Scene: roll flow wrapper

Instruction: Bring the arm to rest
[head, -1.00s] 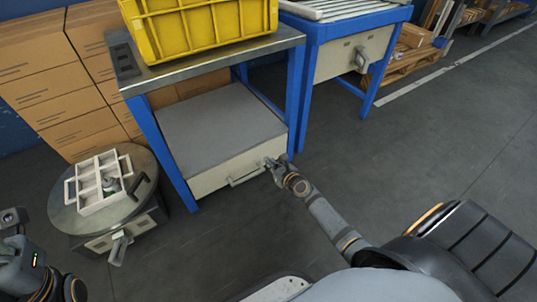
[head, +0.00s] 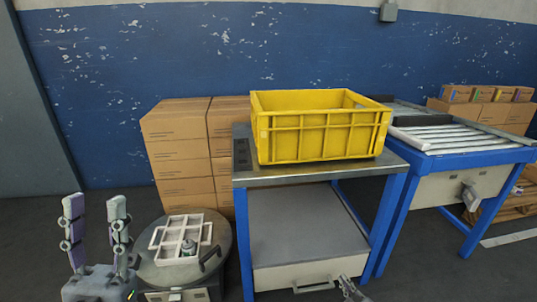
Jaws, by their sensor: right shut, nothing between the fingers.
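My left gripper (head: 96,218) stands at the lower left with its two fingers pointing up and well apart. It is open and nothing is between the fingers. My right gripper (head: 351,288) shows only in part at the bottom edge, in front of the blue-legged table's lower drawer, right of the drawer handle. It is shut and empty. The rest of the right arm is out of view.
A yellow crate (head: 318,142) stands on the blue-legged table (head: 300,178). A white divided tray (head: 160,238) holding a small bottle lies on a round stand (head: 222,265) beside my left gripper. Cardboard boxes (head: 178,150) are stacked behind. A roller conveyor (head: 455,138) is at right.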

